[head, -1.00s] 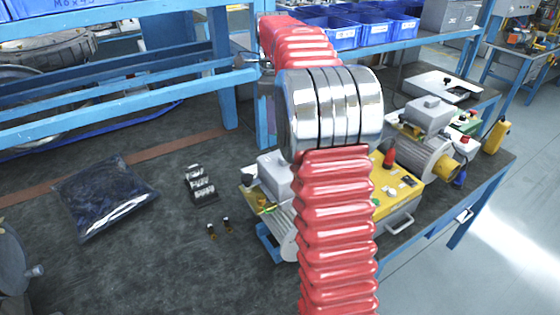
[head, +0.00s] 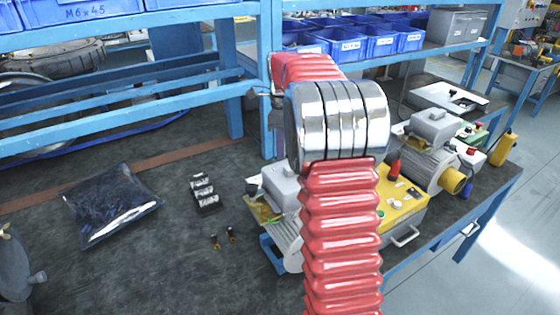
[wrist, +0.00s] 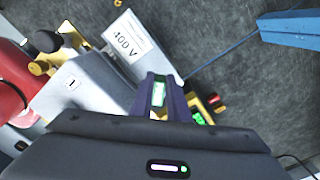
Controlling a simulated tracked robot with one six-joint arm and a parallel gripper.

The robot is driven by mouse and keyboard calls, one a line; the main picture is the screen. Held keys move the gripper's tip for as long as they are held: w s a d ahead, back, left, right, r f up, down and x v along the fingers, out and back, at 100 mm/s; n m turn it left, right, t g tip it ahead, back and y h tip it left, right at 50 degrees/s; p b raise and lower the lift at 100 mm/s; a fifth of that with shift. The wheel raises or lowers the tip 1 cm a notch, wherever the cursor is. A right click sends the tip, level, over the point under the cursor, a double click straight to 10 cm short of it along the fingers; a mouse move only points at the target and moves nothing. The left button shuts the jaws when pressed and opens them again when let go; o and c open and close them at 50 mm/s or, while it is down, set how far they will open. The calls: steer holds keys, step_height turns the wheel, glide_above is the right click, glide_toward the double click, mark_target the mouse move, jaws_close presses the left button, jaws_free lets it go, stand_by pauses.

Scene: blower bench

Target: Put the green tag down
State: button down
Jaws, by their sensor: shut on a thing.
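In the wrist view my gripper (wrist: 160,88) has its two dark fingers closed on the green tag (wrist: 158,94), which shows as a small pale-green piece between the fingertips. The tag is over or near the grey motor with the 400 V plate (wrist: 124,38); I cannot tell whether it touches anything. In the head view my gripper and the tag are hidden behind my red arm.
The bench has a yellow control box (head: 402,212), a motor (head: 428,160), a dark bag (head: 108,205) and a small black holder (head: 203,192). Blue shelf posts (head: 268,100) stand behind.

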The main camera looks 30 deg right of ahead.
steer(key=shift+f, duration=0.1)
steer(key=shift+f, duration=1.75)
steer(key=c, duration=1.7)
jaws_free()
steer(key=shift+f, duration=0.1)
step_height(320, 180, up, 12)
steer(key=shift+r, duration=0.1)
